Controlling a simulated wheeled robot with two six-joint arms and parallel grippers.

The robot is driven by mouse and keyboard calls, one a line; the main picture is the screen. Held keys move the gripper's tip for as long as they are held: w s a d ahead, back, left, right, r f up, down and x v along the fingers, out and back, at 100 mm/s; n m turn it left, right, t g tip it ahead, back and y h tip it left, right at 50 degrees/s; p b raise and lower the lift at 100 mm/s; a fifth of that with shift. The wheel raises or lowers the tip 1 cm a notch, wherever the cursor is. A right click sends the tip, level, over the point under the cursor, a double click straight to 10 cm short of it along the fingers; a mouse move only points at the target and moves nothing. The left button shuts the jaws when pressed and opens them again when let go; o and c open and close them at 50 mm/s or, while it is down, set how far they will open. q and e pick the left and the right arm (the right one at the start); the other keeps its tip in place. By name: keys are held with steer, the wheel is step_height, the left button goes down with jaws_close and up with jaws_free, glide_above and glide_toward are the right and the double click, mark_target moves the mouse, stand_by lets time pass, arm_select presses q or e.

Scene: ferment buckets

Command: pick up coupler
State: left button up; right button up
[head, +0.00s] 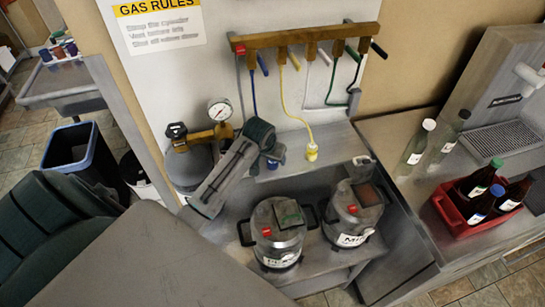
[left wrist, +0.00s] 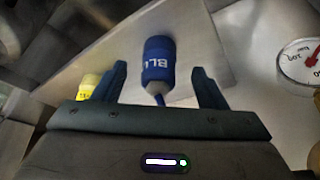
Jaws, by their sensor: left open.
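A blue coupler (left wrist: 159,62) with white lettering sits between the two spread fingers of my left gripper (left wrist: 160,85) in the left wrist view. The fingers are apart, with a gap on each side of the coupler. In the head view my left gripper (head: 272,152) is over the shelf below the hose rack, and the blue coupler (head: 274,162) shows only partly behind it. A yellow coupler (head: 312,152) stands just to the right on a yellow hose; it also shows in the left wrist view (left wrist: 88,86) beside a finger. My right gripper is not in view.
A wooden rack (head: 300,36) holds several coloured hoses. A gas cylinder with a gauge (head: 220,110) stands left of my gripper. Two steel kegs (head: 278,232) (head: 352,213) stand below. A red bottle crate (head: 462,222) and clear bottles (head: 414,150) are at right.

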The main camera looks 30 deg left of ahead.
arm_select(q)
steer(key=shift+p+x, duration=0.4)
steer(key=shift+x, duration=0.6)
steer(key=shift+w+f, duration=0.25)
steer(key=shift+f, duration=0.25)
steer(key=shift+c, duration=1)
steer(key=c, duration=1)
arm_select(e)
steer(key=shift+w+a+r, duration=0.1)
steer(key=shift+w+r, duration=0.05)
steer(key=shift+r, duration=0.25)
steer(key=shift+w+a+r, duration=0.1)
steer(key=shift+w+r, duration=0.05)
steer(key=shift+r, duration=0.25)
